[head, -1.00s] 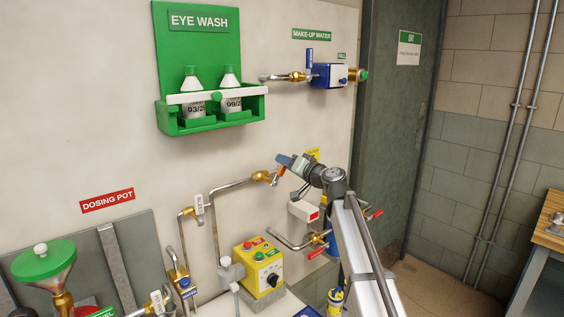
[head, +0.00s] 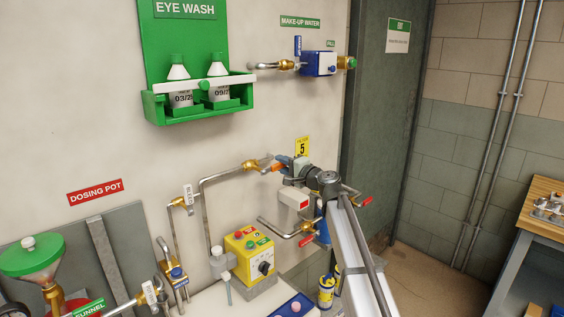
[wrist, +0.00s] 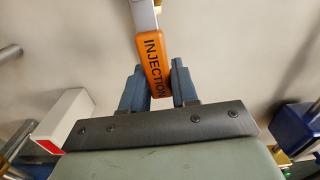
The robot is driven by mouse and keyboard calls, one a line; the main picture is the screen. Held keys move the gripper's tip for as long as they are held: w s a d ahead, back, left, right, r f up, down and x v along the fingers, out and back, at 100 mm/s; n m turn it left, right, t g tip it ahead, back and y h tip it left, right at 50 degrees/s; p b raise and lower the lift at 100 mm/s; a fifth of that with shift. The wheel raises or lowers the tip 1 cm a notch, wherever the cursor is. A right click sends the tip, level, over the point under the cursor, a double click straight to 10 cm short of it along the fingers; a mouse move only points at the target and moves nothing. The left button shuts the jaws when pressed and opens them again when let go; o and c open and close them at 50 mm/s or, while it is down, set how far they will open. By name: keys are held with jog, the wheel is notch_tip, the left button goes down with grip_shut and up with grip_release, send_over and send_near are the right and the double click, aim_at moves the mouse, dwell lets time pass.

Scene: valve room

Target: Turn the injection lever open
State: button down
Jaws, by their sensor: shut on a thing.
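The injection lever (wrist: 154,62) is an orange handle marked INJECTION. In the wrist view it stands between the two blue-grey fingers of my gripper (wrist: 158,88), which is shut on its lower end. In the head view the orange lever (head: 279,168) points right from a brass valve (head: 252,166), roughly in line with the pipe there. My gripper (head: 287,164) is at its right end and hides part of it.
A white box with a red patch (head: 296,199) sits just below my gripper. Red-handled valves (head: 306,240) are lower right. A yellow control box (head: 249,249) stands below left. A yellow tag 5 (head: 302,146) is on the wall above.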

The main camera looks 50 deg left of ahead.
jog(key=shift+f+m, duration=0.3)
jog(key=shift+m, duration=0.1)
jog(key=shift+f, duration=0.1)
jog(key=c, duration=0.9)
grip_release()
jog(key=shift+c, duration=0.2)
jog(key=d, duration=1.4)
jog(key=shift+a, duration=0.1)
